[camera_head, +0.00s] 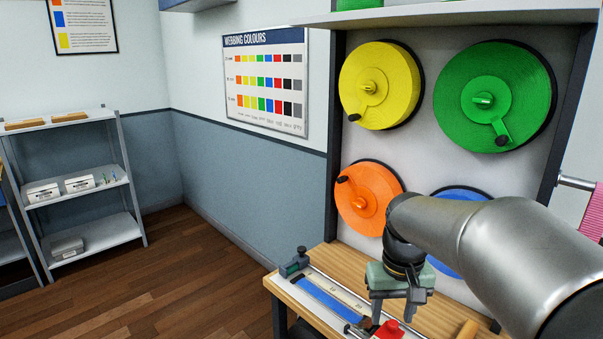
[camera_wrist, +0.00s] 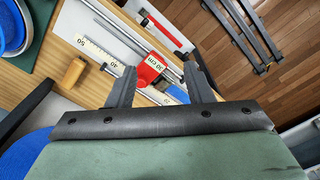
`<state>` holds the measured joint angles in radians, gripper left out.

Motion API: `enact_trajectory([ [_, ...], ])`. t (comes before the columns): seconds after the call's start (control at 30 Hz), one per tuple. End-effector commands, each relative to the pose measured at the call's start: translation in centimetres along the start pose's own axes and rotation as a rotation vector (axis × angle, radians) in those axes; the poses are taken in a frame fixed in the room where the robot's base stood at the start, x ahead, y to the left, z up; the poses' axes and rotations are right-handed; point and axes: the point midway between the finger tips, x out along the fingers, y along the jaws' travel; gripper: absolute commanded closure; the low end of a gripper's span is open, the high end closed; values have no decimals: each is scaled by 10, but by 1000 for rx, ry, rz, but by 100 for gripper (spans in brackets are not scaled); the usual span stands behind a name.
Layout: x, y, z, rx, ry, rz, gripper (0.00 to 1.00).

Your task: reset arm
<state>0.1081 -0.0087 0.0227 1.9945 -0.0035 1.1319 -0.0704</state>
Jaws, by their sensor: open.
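My gripper (camera_head: 398,306) points down over the wooden bench in the head view, in front of the lower reels. In the wrist view my gripper (camera_wrist: 160,88) is open, its two dark fingers apart with nothing held between them. Beyond the fingers lies the measuring rail with a red stop block (camera_wrist: 150,70) marked 30 cm. The red block also shows in the head view (camera_head: 389,329), just below the fingers. A blue strap (camera_head: 330,303) lies along the rail; part of it is hidden by my gripper.
Yellow (camera_head: 392,92), green (camera_head: 513,98), orange (camera_head: 374,202) and blue (camera_head: 447,268) reels hang on the wall panel; my arm partly covers the blue one. A wooden handle (camera_wrist: 73,72) lies on the bench (camera_wrist: 50,95). Grey shelves (camera_head: 85,245) stand left, with clear floor between.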

Motion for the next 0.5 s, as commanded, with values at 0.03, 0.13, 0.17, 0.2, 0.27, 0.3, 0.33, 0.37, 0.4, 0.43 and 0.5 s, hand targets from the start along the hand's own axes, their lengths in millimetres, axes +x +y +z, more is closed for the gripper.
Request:
enact_trajectory([
  [0.03,8,-10,33,-8,5,0,53],
  [0.13,29,-23,87,-18,13,-3,53],
  [0.17,35,-26,101,-19,16,-4,53],
  [0.2,43,-29,117,-21,18,-5,53],
  [0.27,54,-32,138,-25,20,-7,53],
  [0.3,60,-33,149,-26,21,-8,53],
  [0.33,63,-34,155,-27,21,-9,53],
  [0.37,66,-35,159,-28,23,-9,53],
  [0.4,69,-35,164,-28,23,-10,53],
  [0.43,70,-36,166,-28,24,-10,53],
  [0.5,70,-36,166,-28,24,-10,53],
])
